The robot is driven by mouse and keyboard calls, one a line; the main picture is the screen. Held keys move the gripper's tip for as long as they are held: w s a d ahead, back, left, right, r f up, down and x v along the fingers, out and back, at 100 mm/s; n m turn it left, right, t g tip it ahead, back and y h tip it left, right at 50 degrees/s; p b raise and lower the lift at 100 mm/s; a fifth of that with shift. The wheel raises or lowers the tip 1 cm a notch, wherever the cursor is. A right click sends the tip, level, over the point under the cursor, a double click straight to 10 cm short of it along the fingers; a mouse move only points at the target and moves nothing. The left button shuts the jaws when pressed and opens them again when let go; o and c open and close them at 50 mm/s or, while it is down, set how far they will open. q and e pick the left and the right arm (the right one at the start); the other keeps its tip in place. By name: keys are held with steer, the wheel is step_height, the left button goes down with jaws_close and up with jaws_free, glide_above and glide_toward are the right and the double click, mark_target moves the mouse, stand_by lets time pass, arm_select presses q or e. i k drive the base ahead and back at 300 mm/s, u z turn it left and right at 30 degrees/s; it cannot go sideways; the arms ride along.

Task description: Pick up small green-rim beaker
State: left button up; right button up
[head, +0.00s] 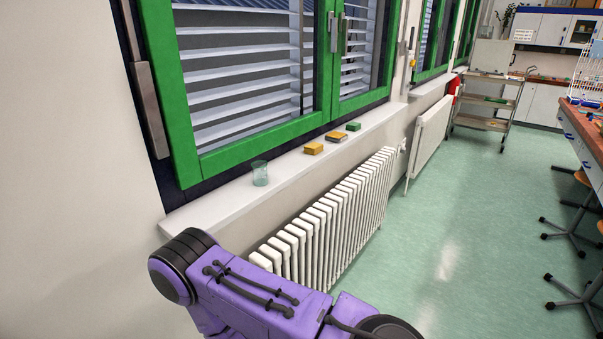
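A small clear beaker with a greenish rim (260,173) stands upright on the white window sill, near the sill's left end. A purple arm link of mine crosses the bottom of the head view, below and in front of the sill and apart from the beaker. Neither of my grippers shows in this view, so I cannot see whether they are open or shut.
A trolley (487,105) and a bench (585,130) are farther right. The green floor between is clear.

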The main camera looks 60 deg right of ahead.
mark_target(260, 171)
steer(key=z, duration=1.9)
